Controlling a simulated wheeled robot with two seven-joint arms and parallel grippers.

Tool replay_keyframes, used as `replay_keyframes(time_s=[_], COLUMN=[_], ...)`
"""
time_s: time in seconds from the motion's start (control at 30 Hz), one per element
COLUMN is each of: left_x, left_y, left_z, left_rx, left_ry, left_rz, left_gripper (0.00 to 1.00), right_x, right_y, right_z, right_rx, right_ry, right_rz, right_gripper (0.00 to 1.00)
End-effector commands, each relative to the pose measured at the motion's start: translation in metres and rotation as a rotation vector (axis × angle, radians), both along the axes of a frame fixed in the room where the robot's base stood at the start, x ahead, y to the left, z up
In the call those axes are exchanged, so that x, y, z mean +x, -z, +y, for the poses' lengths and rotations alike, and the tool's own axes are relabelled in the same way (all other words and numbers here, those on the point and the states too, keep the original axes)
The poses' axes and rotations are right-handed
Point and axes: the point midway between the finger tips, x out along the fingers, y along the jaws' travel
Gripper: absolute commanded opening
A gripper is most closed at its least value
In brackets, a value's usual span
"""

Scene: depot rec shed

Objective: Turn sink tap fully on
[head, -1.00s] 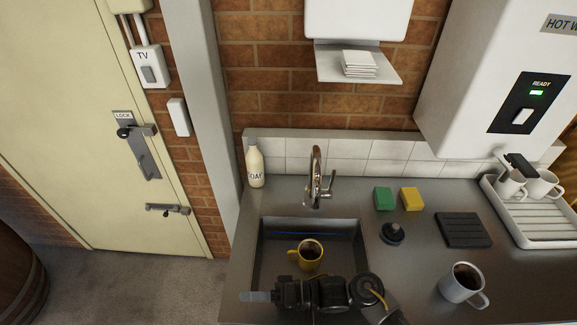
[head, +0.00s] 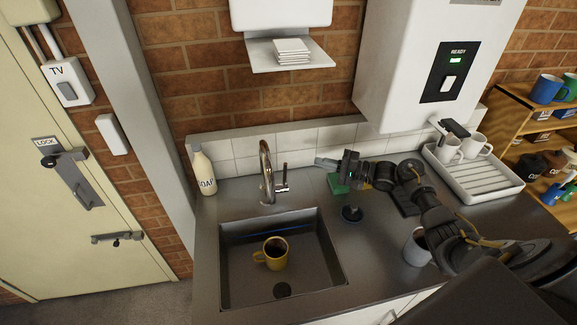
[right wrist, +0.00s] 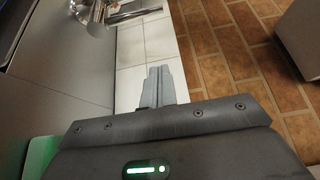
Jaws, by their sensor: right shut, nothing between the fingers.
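The chrome sink tap (head: 266,172) stands upright behind the sink (head: 335,268), with its lever (head: 282,178) on its right side. I see no stream of water. My right gripper (head: 326,163) is shut and empty, pointing left, to the right of the lever and apart from it. In the right wrist view, its closed fingers (right wrist: 164,88) point towards the white tiles, and part of the tap (right wrist: 95,12) shows at the top left, cut off by the frame. My left gripper is not in view.
A yellow mug (head: 272,254) with dark liquid stands in the sink. A soap bottle (head: 203,172) is left of the tap. A green sponge (head: 338,186), a dark round-based item (head: 352,214) and a white mug (head: 415,250) lie near my arm. The tiled wall (head: 240,150) is close behind.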

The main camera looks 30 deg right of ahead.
Motion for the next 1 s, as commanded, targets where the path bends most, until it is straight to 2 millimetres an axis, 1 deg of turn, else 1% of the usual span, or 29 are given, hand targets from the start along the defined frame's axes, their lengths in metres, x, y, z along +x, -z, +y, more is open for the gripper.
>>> replay_keyframes(time_s=[0.17,0.33,0.77,0.8,0.83,0.9,1.0], left_x=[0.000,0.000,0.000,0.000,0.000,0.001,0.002], left_y=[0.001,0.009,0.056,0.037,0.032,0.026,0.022], left_z=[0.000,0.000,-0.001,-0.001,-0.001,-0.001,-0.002], left_rx=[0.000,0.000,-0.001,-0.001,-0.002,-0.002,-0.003], left_ry=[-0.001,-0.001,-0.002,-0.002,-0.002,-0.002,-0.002], left_rz=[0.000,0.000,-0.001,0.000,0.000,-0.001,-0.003], left_gripper=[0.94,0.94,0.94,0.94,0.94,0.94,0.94], right_x=[0.002,0.013,0.074,0.065,0.059,0.051,0.043], right_y=[0.001,0.003,0.006,-0.003,-0.004,-0.004,-0.002], right_z=[0.004,0.015,0.076,0.078,0.080,0.084,0.088], right_rx=[0.000,-0.001,-0.001,-0.001,-0.002,-0.003,-0.003], right_ry=[-0.003,-0.005,-0.006,-0.006,-0.005,-0.004,-0.003], right_rz=[-0.001,-0.002,-0.004,0.001,0.002,0.001,0.000], right_gripper=[0.00,0.00,0.00,0.00,0.00,0.00,0.00])
